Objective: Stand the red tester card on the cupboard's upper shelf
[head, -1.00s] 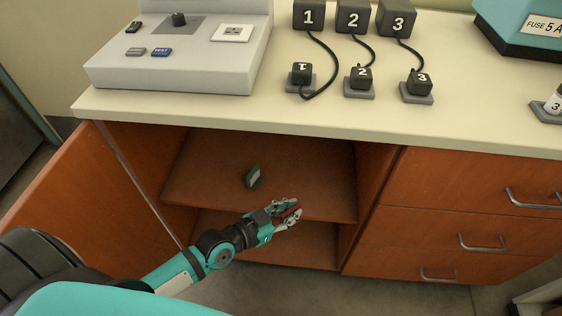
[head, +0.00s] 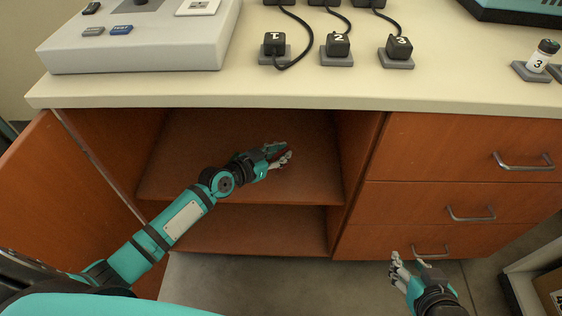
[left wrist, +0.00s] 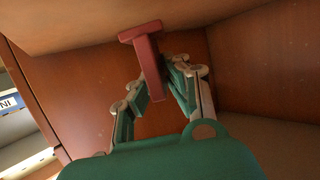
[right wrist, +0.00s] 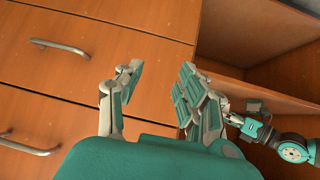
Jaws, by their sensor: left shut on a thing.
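The red tester card (left wrist: 147,68) is a thin red slab with a wider bar at one end, seen in the left wrist view. My left gripper (left wrist: 165,82) is shut on it, one finger on each side. In the head view the left gripper (head: 280,156) is inside the open cupboard, over the upper shelf (head: 310,188), and only a sliver of red (head: 284,154) shows. I cannot tell whether the card touches the shelf. My right gripper (head: 408,264) is empty in front of the drawers; its fingers are apart in the right wrist view (right wrist: 160,75).
The cupboard door (head: 70,190) stands open on the left. A lower shelf (head: 250,232) lies beneath. Drawers with handles (head: 470,214) are on the right. The countertop (head: 300,92) above carries a grey console (head: 140,50) and numbered plugs (head: 337,44).

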